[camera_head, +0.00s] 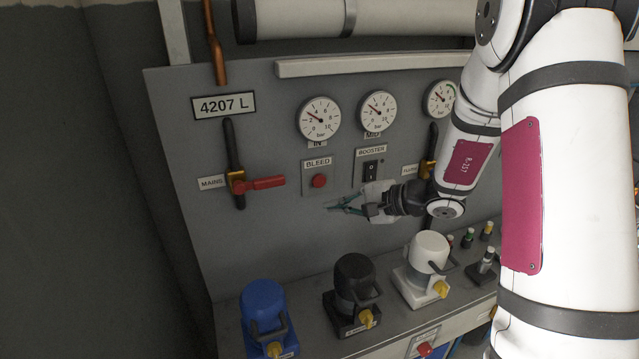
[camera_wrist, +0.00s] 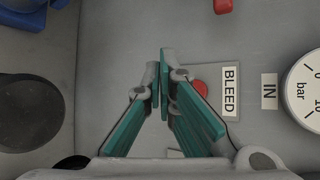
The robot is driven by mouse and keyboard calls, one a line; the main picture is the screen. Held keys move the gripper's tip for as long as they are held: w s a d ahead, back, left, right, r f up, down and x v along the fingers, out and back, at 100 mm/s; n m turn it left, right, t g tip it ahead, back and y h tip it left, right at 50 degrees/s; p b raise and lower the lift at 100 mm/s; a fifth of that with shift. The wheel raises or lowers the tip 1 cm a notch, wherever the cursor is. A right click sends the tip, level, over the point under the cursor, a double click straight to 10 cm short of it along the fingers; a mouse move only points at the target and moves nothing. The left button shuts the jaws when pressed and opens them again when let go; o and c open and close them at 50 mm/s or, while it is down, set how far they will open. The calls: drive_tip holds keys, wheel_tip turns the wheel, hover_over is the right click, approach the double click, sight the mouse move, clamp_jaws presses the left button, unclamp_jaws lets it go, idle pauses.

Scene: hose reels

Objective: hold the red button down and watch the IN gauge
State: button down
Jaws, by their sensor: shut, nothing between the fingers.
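The red button (camera_head: 319,181) sits on a small plate under the BLEED label (camera_head: 318,162). In the wrist view the red button (camera_wrist: 201,87) shows just right of my fingertips, partly covered by a finger. My gripper (camera_head: 333,206) is shut and empty, its tips below and slightly right of the button in the head view. The tips look apart from the button; their distance from the panel is unclear. The IN gauge (camera_head: 319,119) is round and white, in bar, its needle pointing up-left. Part of the gauge (camera_wrist: 307,88) shows at the wrist view's right edge.
A red lever (camera_head: 264,184) on the MAINS pipe is left of the button. The BOOSTER switch (camera_head: 371,171) is to its right. Blue (camera_head: 265,312), black (camera_head: 355,285) and white (camera_head: 428,256) capped units stand on the ledge below. The panel between lever and button is clear.

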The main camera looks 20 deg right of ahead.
drive_tip(key=w+b, duration=0.3)
drive_tip(key=w, duration=0.4)
drive_tip(key=shift+w+a, duration=0.25)
drive_tip(key=shift+a, duration=0.15)
idle(1.1)
drive_tip(key=shift+w+b, duration=0.3)
drive_tip(key=shift+w, duration=0.1)
drive_tip(key=shift+w+a+b, duration=0.1)
drive_tip(key=shift+w+b, duration=0.25)
drive_tip(key=shift+w, duration=0.2)
idle(2.8)
drive_tip(key=shift+s, duration=0.1)
idle(0.6)
drive_tip(key=shift+s, duration=0.9)
drive_tip(key=shift+s+d+p, duration=0.2)
drive_tip(key=shift+s+p, duration=0.25)
drive_tip(key=shift+s, duration=0.8)
drive_tip(key=shift+s+d+p, duration=0.15)
drive_tip(key=shift+s+p, duration=0.25)
drive_tip(key=shift+s, duration=0.8)
